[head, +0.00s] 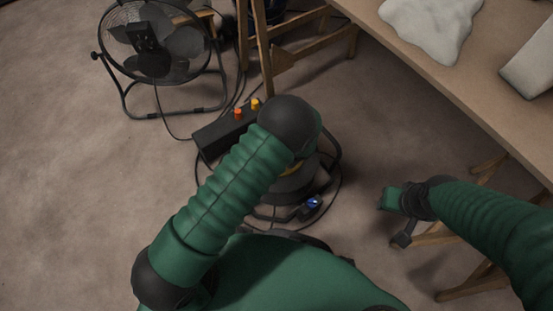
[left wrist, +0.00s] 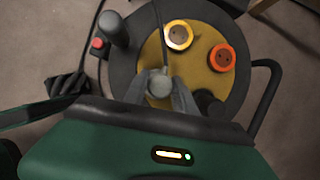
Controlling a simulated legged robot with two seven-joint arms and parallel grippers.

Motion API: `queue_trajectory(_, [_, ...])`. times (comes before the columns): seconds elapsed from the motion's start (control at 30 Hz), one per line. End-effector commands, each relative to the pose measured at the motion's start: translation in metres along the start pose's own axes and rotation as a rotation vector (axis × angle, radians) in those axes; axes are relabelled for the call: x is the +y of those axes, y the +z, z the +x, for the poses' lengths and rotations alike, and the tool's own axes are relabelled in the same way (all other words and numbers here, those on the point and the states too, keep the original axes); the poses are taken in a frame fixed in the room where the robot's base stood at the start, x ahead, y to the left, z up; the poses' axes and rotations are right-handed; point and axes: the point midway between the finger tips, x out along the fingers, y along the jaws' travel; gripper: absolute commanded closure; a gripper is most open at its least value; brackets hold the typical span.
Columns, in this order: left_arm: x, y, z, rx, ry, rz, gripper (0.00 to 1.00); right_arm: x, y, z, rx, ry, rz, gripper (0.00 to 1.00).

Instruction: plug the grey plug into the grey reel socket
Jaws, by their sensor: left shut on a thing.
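My left gripper (left wrist: 162,82) is shut on the grey plug (left wrist: 159,85) in the left wrist view. A dark cable runs from the plug's area up across the reel. The plug is over the reel's yellow face (left wrist: 203,77); I cannot tell whether it is seated or above the face. The grey reel socket cannot be made out and may be hidden under the plug. In the head view the reel (head: 293,186) is partly hidden by my left arm, and so are my left gripper and the plug. My right gripper (head: 397,218) is at the right, apart from the reel; its jaw state is unclear.
The reel face also has a yellow socket (left wrist: 178,36) and an orange socket (left wrist: 221,57). A black handle bar (left wrist: 267,85) curves beside it. A dark box (head: 222,132), a floor fan (head: 155,45), loose cables and a wooden table (head: 480,95) stand around. Floor at left is clear.

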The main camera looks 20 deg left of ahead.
Motion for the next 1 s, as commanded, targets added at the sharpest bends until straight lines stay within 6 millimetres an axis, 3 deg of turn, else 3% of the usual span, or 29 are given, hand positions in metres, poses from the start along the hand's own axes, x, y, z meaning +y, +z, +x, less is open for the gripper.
queue_trajectory(1.0, [0.0001, 0.0001, -0.0002, 0.0, 0.0, 0.0, 1.0, 0.0, -0.0012, -0.0051, 0.0, 0.0, 0.0, 0.64])
